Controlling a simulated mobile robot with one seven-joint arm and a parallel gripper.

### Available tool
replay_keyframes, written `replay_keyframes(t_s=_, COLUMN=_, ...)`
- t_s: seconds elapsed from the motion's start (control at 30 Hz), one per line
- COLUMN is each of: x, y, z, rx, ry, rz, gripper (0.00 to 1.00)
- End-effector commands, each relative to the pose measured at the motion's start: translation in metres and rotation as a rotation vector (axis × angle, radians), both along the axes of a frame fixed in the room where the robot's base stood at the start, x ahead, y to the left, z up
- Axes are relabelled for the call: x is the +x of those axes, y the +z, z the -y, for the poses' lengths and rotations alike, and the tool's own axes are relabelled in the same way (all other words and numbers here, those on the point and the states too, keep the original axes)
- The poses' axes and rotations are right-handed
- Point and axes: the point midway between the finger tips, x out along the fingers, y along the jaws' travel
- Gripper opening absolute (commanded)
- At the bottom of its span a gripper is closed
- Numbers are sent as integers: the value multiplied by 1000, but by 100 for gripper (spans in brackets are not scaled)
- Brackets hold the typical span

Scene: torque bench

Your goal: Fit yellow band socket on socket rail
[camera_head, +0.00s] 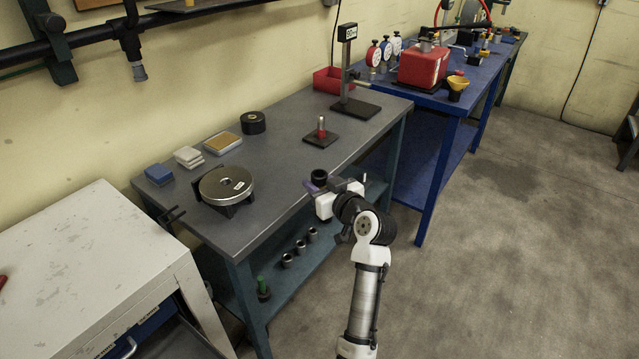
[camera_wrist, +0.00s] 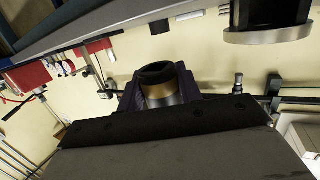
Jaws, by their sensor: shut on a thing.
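My gripper (camera_head: 321,185) is shut on a dark socket (camera_head: 319,175) and holds it upright near the front edge of the grey bench. In the wrist view, my gripper (camera_wrist: 158,92) has its purple fingers on both sides of the socket (camera_wrist: 155,74), which shows a dull yellow-gold band. Several short grey sockets (camera_head: 300,247) stand in a row on the bench's lower shelf, below and left of my gripper. Whether a rail lies under them is too small to tell.
A round steel-topped device (camera_head: 226,185) stands left on the bench (camera_head: 270,160); it shows upside down in the wrist view (camera_wrist: 268,35). A black plate with a red-based peg (camera_head: 321,135) is behind my gripper. A green-topped item (camera_head: 263,289) stands at the shelf's near end.

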Motion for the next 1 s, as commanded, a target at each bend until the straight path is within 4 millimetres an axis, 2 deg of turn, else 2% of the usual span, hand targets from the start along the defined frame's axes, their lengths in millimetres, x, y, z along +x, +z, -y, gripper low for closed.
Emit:
replay_keyframes(t_s=0.27, x=-22, y=-91, z=-2, rx=2, ry=-134, rz=-10, gripper=3)
replay_keyframes(t_s=0.37, x=-34, y=-140, z=-3, rx=3, ry=-206, rz=-15, gripper=3)
replay_keyframes(t_s=0.5, x=-52, y=-215, z=-3, rx=-1, ry=-324, rz=-16, gripper=3)
replay_keyframes(t_s=0.6, x=-61, y=-263, z=-3, rx=-1, ry=-399, rz=-12, gripper=3)
replay_keyframes(t_s=0.7, x=-70, y=-302, z=-3, rx=-2, ry=-465, rz=-7, gripper=3)
replay_keyframes(t_s=0.83, x=-74, y=-324, z=-3, rx=-3, ry=-505, rz=-3, gripper=3)
replay_keyframes(t_s=1.0, x=-75, y=-329, z=-2, rx=0, ry=-516, rz=-1, gripper=3)
